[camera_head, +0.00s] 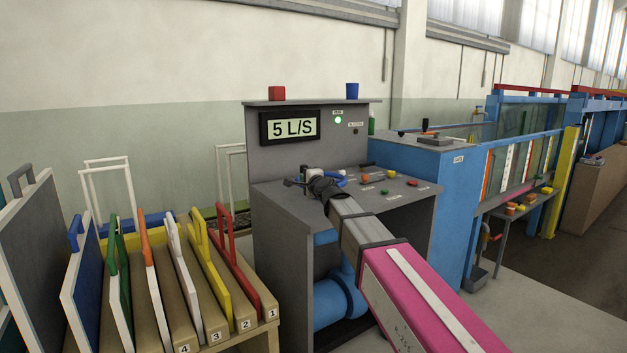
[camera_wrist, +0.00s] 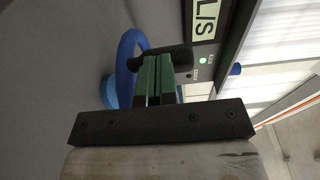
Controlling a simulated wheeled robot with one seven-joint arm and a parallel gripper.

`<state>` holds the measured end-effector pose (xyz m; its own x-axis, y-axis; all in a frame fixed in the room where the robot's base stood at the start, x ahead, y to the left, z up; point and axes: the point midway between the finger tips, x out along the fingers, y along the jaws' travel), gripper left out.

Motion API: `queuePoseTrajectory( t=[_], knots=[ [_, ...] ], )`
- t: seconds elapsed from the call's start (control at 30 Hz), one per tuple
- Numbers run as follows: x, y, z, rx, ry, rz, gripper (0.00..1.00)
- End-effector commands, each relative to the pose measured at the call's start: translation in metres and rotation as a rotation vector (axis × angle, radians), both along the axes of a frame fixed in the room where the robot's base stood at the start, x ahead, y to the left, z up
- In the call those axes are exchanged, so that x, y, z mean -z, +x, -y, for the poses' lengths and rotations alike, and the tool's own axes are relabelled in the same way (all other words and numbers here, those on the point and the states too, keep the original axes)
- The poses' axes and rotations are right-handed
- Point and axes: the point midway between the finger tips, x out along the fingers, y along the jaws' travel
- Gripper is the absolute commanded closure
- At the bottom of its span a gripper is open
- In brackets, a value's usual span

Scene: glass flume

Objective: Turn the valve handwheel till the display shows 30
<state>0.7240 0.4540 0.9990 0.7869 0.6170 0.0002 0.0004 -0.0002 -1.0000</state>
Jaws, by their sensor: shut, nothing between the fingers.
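The display (camera_head: 290,127) on the grey console reads "5 L/S". Its edge also shows in the wrist view (camera_wrist: 206,16), turned sideways. The blue handwheel (camera_wrist: 123,68) is left of my fingertips in the wrist view. A black grip-like piece (camera_wrist: 178,57) crosses just beyond the fingertips; I cannot tell if they touch it. In the head view only a bit of blue rim (camera_head: 341,181) shows, as my wrist hides the rest. My gripper (camera_wrist: 155,62) has its green fingers together, with nothing between them.
The console top carries coloured buttons (camera_head: 385,191) right of my wrist. A green lamp (camera_head: 338,119) is lit beside the display. A red block (camera_head: 277,92) and a blue cup (camera_head: 352,90) stand on the console's top ledge. A rack of coloured-handled panels (camera_head: 190,290) stands close on the left.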

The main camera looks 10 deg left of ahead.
Motion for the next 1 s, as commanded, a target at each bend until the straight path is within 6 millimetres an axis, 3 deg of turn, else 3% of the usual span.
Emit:
queuePoseTrajectory(
  t=[0.4, 1.0],
  knots=[
    [0.0, 0.019, -0.038, 0.0, 0.0, 0.0, 1.0],
    [0.0, 0.028, -0.05, 0.0, 0.0, 0.0, 1.0]
  ],
)
